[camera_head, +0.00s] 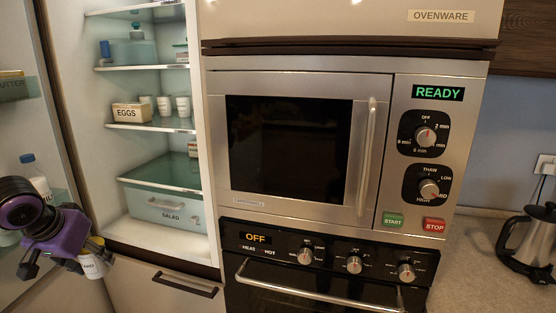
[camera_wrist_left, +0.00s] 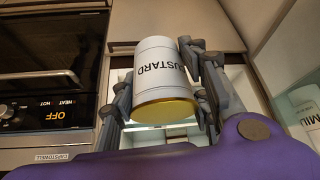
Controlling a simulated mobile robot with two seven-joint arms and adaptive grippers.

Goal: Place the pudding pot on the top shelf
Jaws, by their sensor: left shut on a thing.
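A small white pot (camera_head: 91,264) with a yellow top is held in front of the open fridge at the lower left. In the left wrist view the same pot (camera_wrist_left: 160,65) shows letters reading "USTARD" and a gold end. My purple left gripper (camera_head: 86,250) is shut on it, with one dark finger on either side in the left wrist view (camera_wrist_left: 160,85). The highest fridge shelf in view (camera_head: 128,9) is at the picture's top edge; little of the space above it shows. My right gripper is not in view.
A lower shelf (camera_head: 150,67) holds a blue-green container (camera_head: 133,51). The shelf below holds an egg box (camera_head: 131,113) and white cups (camera_head: 164,106). A salad drawer (camera_head: 165,206) is at the bottom. The open fridge door (camera_head: 20,130) is left; a microwave (camera_head: 300,145) is right.

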